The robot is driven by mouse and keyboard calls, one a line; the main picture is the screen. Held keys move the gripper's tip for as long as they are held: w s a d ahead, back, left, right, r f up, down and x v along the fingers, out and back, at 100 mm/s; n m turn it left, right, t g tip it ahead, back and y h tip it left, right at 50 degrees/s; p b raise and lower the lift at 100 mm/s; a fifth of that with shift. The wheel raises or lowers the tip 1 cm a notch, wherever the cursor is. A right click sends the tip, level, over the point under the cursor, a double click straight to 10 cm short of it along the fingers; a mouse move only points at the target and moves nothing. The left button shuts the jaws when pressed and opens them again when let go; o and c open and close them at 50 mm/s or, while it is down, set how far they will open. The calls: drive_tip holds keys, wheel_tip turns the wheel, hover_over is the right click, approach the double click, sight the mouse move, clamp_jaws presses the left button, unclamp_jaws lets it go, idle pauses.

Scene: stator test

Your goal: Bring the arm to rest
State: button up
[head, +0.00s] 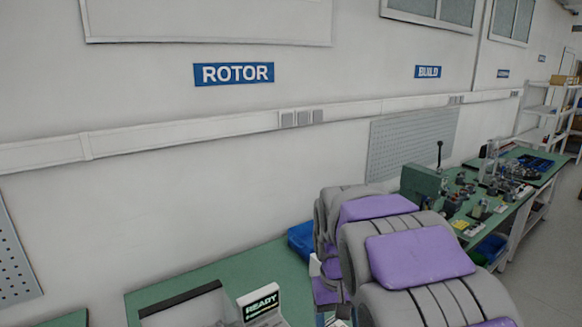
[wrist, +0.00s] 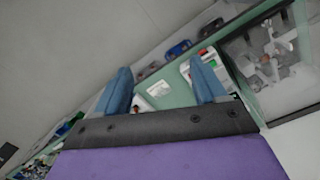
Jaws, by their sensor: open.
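In the wrist view my gripper (wrist: 161,66) shows two blue fingers standing well apart, with nothing between them. The fingers point toward a green bench top (wrist: 172,97) that appears tilted in the picture. In the head view my arm (head: 420,257), grey with purple pads, is folded at the lower right and in front of the bench. My gripper itself does not show in the head view.
In the head view a READY display (head: 262,303) stands on the green bench (head: 262,268), near a blue bin (head: 301,241). A cluttered workbench (head: 508,212) is at the right. The wrist view shows a clear-sided enclosure (wrist: 270,55) at the right.

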drive_tip(key=s+d+f, duration=0.2)
drive_tip(key=s, duration=1.2)
drive_tip(key=s+d+f+m, duration=0.1)
drive_tip(key=s+d+f, duration=0.1)
drive_tip(key=s, duration=1.3)
drive_tip(key=shift+s+d+g+y+b, duration=0.2)
drive_tip(key=shift+s+g+y+b, duration=0.1)
drive_tip(key=shift+g+y+b, duration=0.1)
